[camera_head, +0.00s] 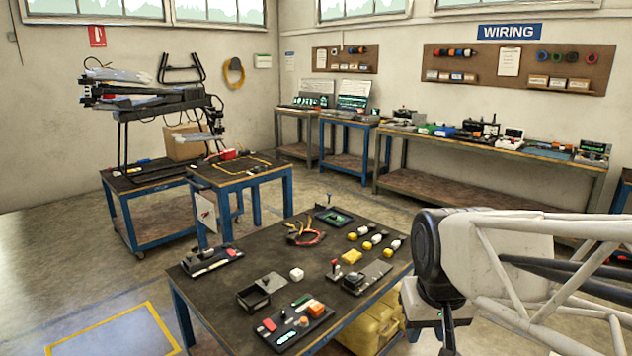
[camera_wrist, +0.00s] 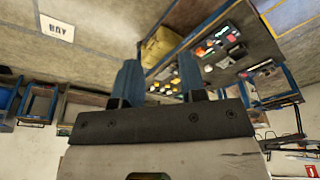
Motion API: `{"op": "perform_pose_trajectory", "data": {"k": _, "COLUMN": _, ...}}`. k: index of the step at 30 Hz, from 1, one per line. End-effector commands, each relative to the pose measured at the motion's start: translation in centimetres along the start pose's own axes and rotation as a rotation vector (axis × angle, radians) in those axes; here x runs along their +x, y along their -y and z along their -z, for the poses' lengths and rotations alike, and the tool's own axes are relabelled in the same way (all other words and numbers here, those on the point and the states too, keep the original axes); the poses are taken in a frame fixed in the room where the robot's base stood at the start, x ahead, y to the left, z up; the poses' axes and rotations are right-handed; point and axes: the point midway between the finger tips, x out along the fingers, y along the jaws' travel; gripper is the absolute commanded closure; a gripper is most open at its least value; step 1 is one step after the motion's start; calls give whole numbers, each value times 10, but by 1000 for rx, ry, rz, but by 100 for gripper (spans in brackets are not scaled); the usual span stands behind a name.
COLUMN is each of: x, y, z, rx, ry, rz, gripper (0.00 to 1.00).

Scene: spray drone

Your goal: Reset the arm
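My arm reaches in from the right edge in the head view, with a pale tubular link and a black joint. It is in front of and beside the right side of the near work table (camera_head: 215,288). In the wrist view, my gripper (camera_wrist: 158,68) shows two blue fingers standing well apart with nothing between them. The gripper is open and empty. The wrist view is upside down, with the table and its parts beyond the fingers. In the head view the fingers cannot be made out clearly at the bottom edge.
The table holds a black open box (camera_head: 254,297), a white cube (camera_head: 296,273), a yellow block (camera_head: 351,257) and several devices. A yellow case (camera_head: 372,325) is under the table, near my arm. A drone (camera_head: 150,95) stands on a cart at back left. Benches line the wall.

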Motion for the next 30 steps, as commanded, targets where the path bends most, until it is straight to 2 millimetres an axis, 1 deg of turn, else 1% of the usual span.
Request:
{"op": "perform_pose_trajectory", "data": {"k": 1, "x": -2, "y": -2, "z": -12, "rx": 5, "ry": -6, "rz": -1, "gripper": 62}}
{"op": "perform_pose_trajectory", "data": {"k": 6, "x": -3, "y": -8, "z": -46, "rx": 16, "ry": -18, "rz": -5, "gripper": 62}}
{"op": "perform_pose_trajectory", "data": {"k": 9, "x": -2, "y": -10, "z": -60, "rx": 21, "ry": -22, "rz": -7, "gripper": 62}}
{"op": "perform_pose_trajectory", "data": {"k": 12, "x": -2, "y": -11, "z": -69, "rx": 24, "ry": -25, "rz": -8, "gripper": 62}}
{"op": "perform_pose_trajectory", "data": {"k": 17, "x": -1, "y": -12, "z": -75, "rx": 26, "ry": -25, "rz": -8, "gripper": 62}}
{"op": "perform_pose_trajectory", "data": {"k": 30, "x": -1, "y": -12, "z": -74, "rx": 25, "ry": -25, "rz": -8, "gripper": 62}}
